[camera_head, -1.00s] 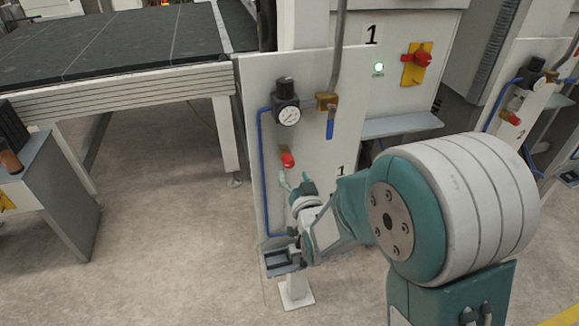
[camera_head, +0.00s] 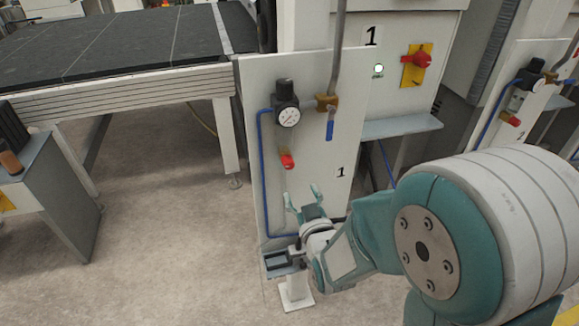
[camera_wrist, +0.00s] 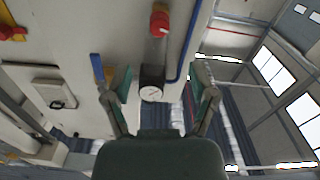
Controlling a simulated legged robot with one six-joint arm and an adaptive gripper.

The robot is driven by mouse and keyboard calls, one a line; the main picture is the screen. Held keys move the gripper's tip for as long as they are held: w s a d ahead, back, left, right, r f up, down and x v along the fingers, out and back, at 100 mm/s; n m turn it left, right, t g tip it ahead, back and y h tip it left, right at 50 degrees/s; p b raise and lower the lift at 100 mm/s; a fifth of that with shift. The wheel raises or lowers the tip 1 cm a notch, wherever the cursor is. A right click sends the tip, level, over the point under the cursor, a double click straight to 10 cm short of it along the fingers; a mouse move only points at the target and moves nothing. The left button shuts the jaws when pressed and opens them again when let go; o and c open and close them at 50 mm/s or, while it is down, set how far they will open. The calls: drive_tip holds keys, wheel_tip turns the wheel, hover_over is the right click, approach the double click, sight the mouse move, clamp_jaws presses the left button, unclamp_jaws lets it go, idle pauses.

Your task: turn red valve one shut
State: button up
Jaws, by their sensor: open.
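The red valve (camera_head: 287,161) is a small red knob on the white panel marked 1, below the pressure gauge (camera_head: 288,117). My gripper (camera_head: 303,196) is open and empty, in front of the panel, below the valve in the head view and apart from it. In the wrist view the red valve (camera_wrist: 160,22) shows near the top centre, beyond the open fingers (camera_wrist: 163,100). The gauge (camera_wrist: 152,92) shows between the fingers there. I cannot tell the distance from fingers to valve.
A blue-handled valve (camera_head: 330,128) hangs right of the gauge. A blue hose (camera_head: 264,180) runs down the panel's left side. A red switch on a yellow plate (camera_head: 417,62) is at upper right. A grey tray (camera_head: 276,263) sits below. Open floor lies to the left.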

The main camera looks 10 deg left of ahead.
sight(290, 167)
drive_tip(key=x, duration=1)
drive_tip(key=shift+w+a, duration=0.1)
drive_tip(key=shift+w, duration=0.25)
clamp_jaws()
